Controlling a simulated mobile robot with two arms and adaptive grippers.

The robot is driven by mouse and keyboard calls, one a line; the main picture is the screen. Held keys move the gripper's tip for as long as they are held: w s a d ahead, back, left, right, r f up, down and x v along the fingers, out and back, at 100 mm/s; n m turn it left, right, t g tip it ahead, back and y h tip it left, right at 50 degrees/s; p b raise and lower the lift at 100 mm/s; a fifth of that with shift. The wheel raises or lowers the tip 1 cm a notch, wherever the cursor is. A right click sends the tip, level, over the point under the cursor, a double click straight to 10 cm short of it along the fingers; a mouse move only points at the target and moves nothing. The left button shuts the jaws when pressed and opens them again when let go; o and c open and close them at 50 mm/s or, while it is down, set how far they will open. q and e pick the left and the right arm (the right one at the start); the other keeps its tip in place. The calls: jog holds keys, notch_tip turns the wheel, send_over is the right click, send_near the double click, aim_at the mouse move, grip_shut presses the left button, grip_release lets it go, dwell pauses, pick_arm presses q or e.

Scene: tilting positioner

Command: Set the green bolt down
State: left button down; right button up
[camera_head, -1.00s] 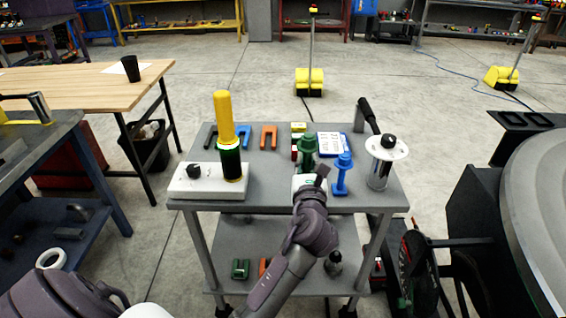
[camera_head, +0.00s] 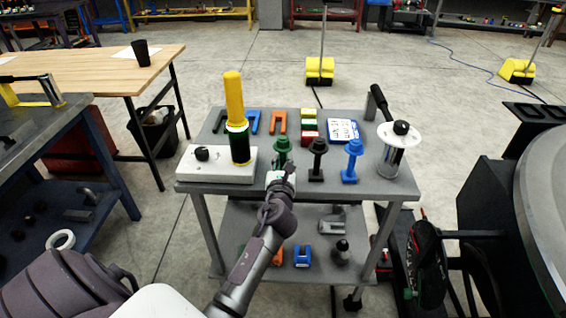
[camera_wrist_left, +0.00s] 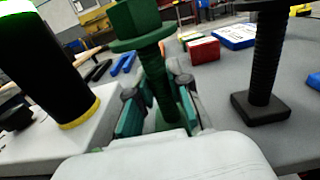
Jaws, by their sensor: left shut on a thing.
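The green bolt (camera_head: 283,147) stands upright at the front of the grey cart top (camera_head: 396,189). It is between a white base block and a black bolt. In the left wrist view the bolt (camera_wrist_left: 141,30) rises between the fingers of my left gripper (camera_wrist_left: 158,108), flange and head above them. My left gripper (camera_head: 281,172) is shut on its shaft. Its lower end is partly hidden by the gripper, so I cannot tell whether it touches the cart top. My right gripper is not in view.
A black bolt (camera_head: 318,158) and a blue bolt (camera_head: 351,161) stand to the right. A white block (camera_head: 217,176) carries a yellow, green and black cylinder (camera_head: 236,118) to the left. Fork-shaped pieces and coloured blocks lie behind. A lever device (camera_head: 391,158) stands at the right edge.

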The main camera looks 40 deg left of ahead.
pick_arm(q)
jog(key=c, duration=1.1)
grip_release()
jog(key=v, duration=1.1)
jog(key=s+d+f+n+g+h, duration=0.1)
jog(key=d+f+n+g+h, duration=0.15)
jog(key=f, duration=0.95)
jog(key=s+d+f+n+g+h, duration=0.1)
jog(key=s+d+f+n+h, duration=0.2)
jog(key=f, duration=0.9)
jog(key=s+d+f+n+g+h, duration=0.1)
jog(key=s+d+f+n+g, duration=0.2)
jog(key=f, duration=0.4)
jog(key=s+d+f+n+g+h, duration=0.1)
jog(key=s+f+n, duration=0.2)
jog(key=s+f, duration=0.35)
jog(key=s+f+n+g, duration=0.2)
jog(key=s+f+n, duration=0.3)
jog(key=s, duration=0.4)
jog(key=s+f+n+g+h, duration=0.1)
jog(key=s+f+n, duration=0.4)
jog(key=s, duration=0.5)
jog(key=s+f+n+g, duration=0.4)
jog(key=s+f+n, duration=0.2)
jog(key=s+f, duration=0.2)
jog(key=shift+s+f+h+b, duration=0.3)
jog(key=shift+s+h+b, duration=0.05)
jog(key=shift+s, duration=0.8)
jog(key=shift+a, duration=0.1)
